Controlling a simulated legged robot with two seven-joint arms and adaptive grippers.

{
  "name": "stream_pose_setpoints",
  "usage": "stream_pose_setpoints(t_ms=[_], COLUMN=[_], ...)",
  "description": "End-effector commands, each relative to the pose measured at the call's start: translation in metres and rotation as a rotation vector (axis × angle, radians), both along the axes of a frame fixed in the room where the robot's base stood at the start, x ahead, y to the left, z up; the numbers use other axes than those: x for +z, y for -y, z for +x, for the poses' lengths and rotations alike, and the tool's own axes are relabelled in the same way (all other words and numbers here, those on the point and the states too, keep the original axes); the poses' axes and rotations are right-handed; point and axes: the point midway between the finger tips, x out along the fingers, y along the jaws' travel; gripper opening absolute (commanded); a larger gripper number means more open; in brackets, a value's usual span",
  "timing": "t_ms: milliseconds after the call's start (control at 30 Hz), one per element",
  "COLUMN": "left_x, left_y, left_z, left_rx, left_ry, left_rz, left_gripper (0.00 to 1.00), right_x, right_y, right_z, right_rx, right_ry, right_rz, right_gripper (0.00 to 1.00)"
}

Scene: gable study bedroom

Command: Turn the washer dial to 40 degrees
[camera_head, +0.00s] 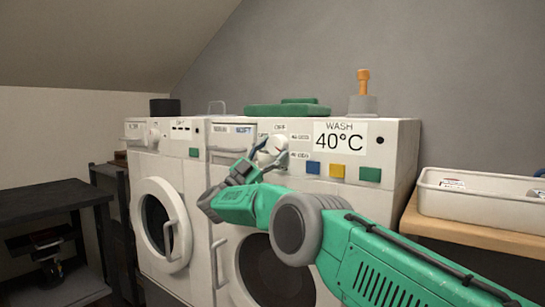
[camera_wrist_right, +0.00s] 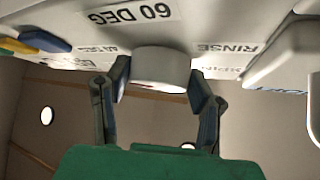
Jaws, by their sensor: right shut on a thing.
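The washer dial (camera_head: 272,146) is a white round knob with a red mark on the front panel of the right-hand washer (camera_head: 399,160). My right gripper (camera_head: 258,160) is at the dial, its fingers on either side of it. In the right wrist view the dial (camera_wrist_right: 160,68) sits between the two fingertips of my right gripper (camera_wrist_right: 162,88), which is shut on it. Labels "60 DEG" (camera_wrist_right: 128,13) and "RINSE" (camera_wrist_right: 226,47) are printed around the dial. A sign reading "WASH 40°C" (camera_head: 340,136) is on the panel right of the dial. My left gripper is not in view.
Blue (camera_head: 313,168), yellow (camera_head: 337,171) and green (camera_head: 370,174) buttons lie right of the dial. A detergent drawer (camera_head: 232,130) is on its left. A second washer (camera_head: 170,170) stands further left. A white tray (camera_head: 480,197) rests on a wooden counter (camera_head: 455,232) at right.

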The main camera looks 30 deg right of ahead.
Motion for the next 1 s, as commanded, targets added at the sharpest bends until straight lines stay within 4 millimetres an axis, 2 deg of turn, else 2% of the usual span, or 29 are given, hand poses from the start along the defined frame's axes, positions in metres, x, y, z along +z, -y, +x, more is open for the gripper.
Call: stream_pose_setpoints(t_ms=[33,600,633,667,700,1000], left_x=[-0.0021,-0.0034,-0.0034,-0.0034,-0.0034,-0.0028], left_y=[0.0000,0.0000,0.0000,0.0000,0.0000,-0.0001], left_z=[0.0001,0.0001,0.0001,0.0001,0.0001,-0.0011], left_rx=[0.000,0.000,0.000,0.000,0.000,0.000], left_ry=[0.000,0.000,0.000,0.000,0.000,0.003], left_rz=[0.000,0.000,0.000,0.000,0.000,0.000], left_gripper=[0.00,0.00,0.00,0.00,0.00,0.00], right_x=[-0.0045,-0.0027,-0.0027,-0.0025,-0.0022,0.0003], right_y=[-0.0013,-0.0010,-0.0010,-0.0010,-0.0010,-0.0004], right_z=[0.0010,0.0012,0.0012,0.0012,0.0010,0.0002], right_rx=[0.002,0.001,0.001,0.001,0.001,0.000], right_ry=[0.001,0.017,0.017,0.017,0.018,0.022], right_rz=[0.006,0.011,0.011,0.011,0.012,0.010], right_gripper=[0.20,0.20,0.56,0.67,0.70,0.70])
